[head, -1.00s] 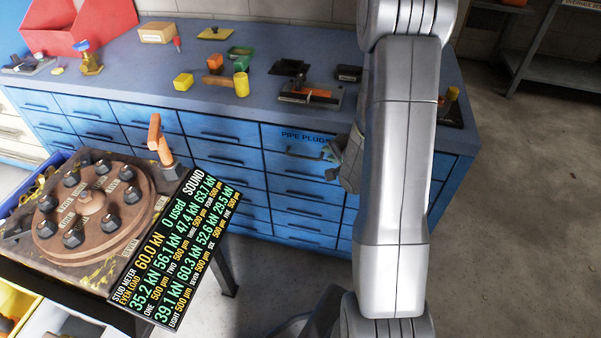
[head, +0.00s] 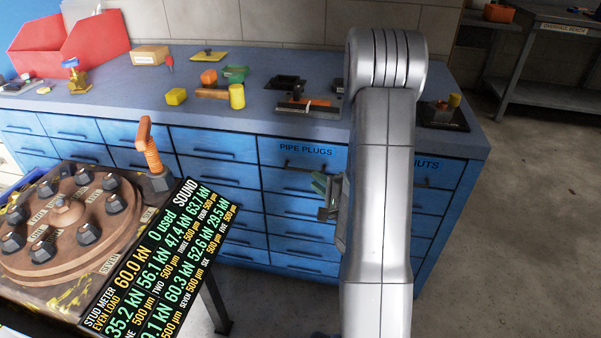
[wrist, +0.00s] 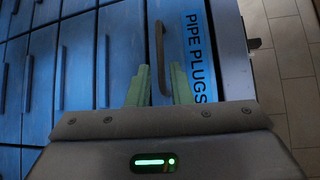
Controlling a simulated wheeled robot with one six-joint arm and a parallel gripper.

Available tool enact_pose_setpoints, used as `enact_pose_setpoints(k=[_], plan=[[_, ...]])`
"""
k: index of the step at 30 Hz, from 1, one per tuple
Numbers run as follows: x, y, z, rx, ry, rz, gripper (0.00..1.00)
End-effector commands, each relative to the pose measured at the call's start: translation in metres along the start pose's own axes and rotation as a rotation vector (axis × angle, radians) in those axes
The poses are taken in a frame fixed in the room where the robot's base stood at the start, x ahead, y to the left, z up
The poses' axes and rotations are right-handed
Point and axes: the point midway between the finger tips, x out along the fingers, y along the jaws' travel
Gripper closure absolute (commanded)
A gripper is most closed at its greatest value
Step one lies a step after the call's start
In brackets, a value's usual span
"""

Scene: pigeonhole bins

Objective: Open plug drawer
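The blue drawer labelled PIPE PLUGS (head: 275,157) is in the top row of the cabinet, left of my arm in the head view. It looks shut. Its label also shows in the wrist view (wrist: 197,55). Its dark bar handle (wrist: 159,50) runs up the wrist view, between the lines of my two green fingers. My gripper (head: 320,184) is in front of the cabinet, just below and right of that handle in the head view. In the wrist view my gripper (wrist: 160,75) is open, with fingers apart. I cannot tell whether they touch the handle.
The drawer labelled NUTS (head: 430,178) is to the right, partly behind my arm. The worktop (head: 330,60) above carries several loose parts. A round flange with studs (head: 60,215) and a stud meter screen (head: 160,260) stand at the left front. Floor is clear at the right.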

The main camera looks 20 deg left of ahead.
Motion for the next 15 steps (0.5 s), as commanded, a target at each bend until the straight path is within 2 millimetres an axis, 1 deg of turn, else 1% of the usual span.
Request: enact_pose_setpoints(k=[1,6,9,12,15], plan=[[0.013,0.001,0.001,-0.003,-0.005,-0.001,0.81],[0.048,0.002,0.001,-0.002,-0.003,-0.001,0.81],[0.064,0.002,0.001,-0.002,-0.002,0.000,0.81],[0.075,0.001,0.000,-0.001,-0.001,0.000,0.81],[0.082,0.001,0.000,-0.001,0.000,0.001,0.81]])
